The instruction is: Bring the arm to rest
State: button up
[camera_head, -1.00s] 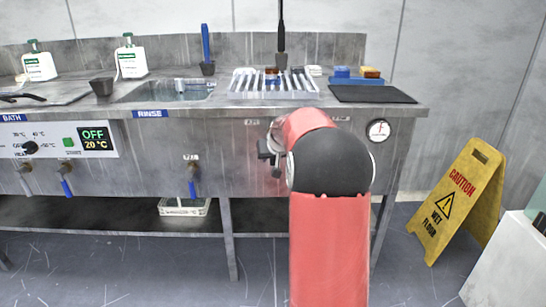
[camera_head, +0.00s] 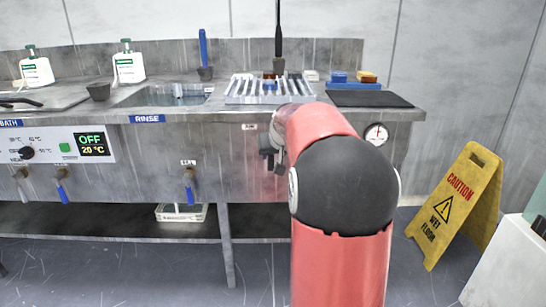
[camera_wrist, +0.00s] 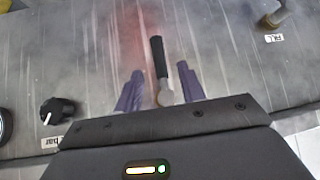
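My red arm with its black joint rises in front of the bench in the head view. My gripper (camera_wrist: 160,90) shows in the wrist view with two purple-blue fingers spread apart. A black-handled lever with a brass-coloured base (camera_wrist: 160,58) appears between the fingers, with gaps on both sides. I cannot tell how far it is from them in depth. In the head view a small dark part (camera_head: 268,152) shows left of the arm by the bench front; the arm hides much of that area.
The steel bench (camera_head: 120,175) carries a rinse sink (camera_head: 165,97), a slotted rack (camera_head: 265,90) and a black mat (camera_head: 368,99). A gauge (camera_head: 377,134) and blue-handled taps (camera_head: 190,190) are on its front. A yellow caution sign (camera_head: 455,205) and white box (camera_head: 505,265) stand right.

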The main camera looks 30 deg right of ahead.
dwell(0.4)
jog(key=s+a+r+n+g+y, duration=0.1)
jog(key=s+a, duration=0.6)
jog(key=a, duration=0.2)
jog(key=s+a+n+y, duration=0.1)
jog(key=s+a, duration=0.6)
jog(key=a, duration=0.3)
jog(key=s+a+f+n+g, duration=0.1)
jog(key=s+a+f, duration=0.2)
jog(key=s, duration=0.5)
jog(key=s+a+f+n, duration=0.1)
jog(key=s+a+f, duration=0.2)
jog(key=s, duration=0.6)
jog(key=shift+s+a+f+g+y, duration=0.3)
jog(key=shift+a+g+y, duration=0.1)
jog(key=shift+a, duration=0.6)
jog(key=shift+w, duration=0.1)
